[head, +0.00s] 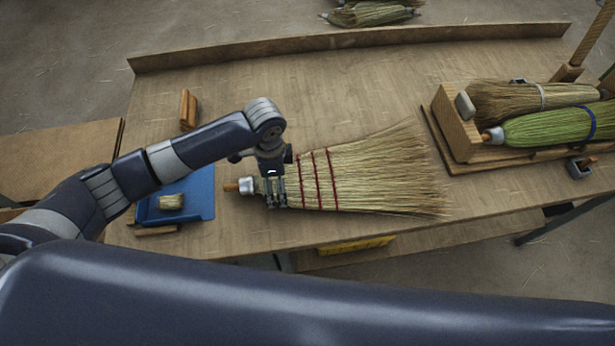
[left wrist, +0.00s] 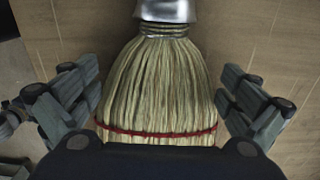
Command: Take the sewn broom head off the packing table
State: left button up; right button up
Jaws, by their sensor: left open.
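The sewn broom head (head: 375,175) lies flat on the packing table (head: 310,90), its straw fanned to the right. Red stitching crosses it, and a metal collar with a short wooden stub is at its left end. My left gripper (head: 276,200) is above the narrow shoulder of the broom head, near the collar. In the left wrist view the broom head (left wrist: 160,85) lies between the two spread fingers, with table showing on both sides. The fingers are open; whether they touch the straw I cannot tell. My right gripper is not in view.
A blue tray (head: 205,203) with a small straw-coloured block is left of the broom head. A wooden block (head: 188,110) stands behind it. A raised back rail (head: 330,41) edges the table.

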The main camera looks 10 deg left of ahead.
pick_arm(q)
jog(key=shift+c, duration=1.1)
jog(key=c, duration=0.9)
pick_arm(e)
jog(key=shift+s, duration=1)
pick_arm(q)
jog(key=shift+r, duration=0.1)
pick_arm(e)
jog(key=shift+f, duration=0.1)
